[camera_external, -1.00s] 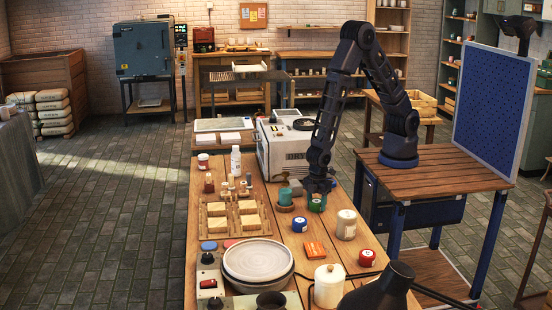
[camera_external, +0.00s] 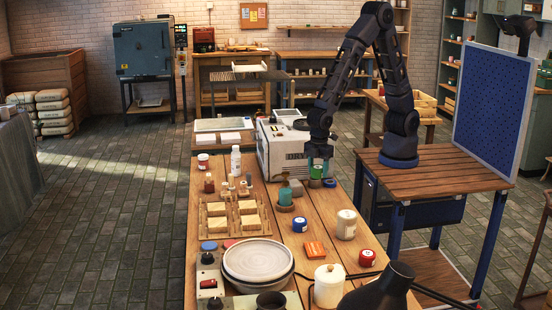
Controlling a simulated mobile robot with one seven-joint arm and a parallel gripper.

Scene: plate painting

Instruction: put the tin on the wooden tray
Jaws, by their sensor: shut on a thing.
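My gripper (camera_external: 318,162) points down over the far right part of the long wooden table. It is shut on a small green tin (camera_external: 316,172), which it holds above the tabletop. The fingers cover part of the tin. A light wooden tray (camera_external: 207,231) with several pale blocks on it lies to the left, nearer the camera, apart from my gripper.
A teal bottle (camera_external: 285,194) stands just left of my gripper, and a small blue item (camera_external: 329,183) lies to its right. Blue (camera_external: 300,225), white (camera_external: 346,225) and red (camera_external: 367,258) containers stand nearer the camera.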

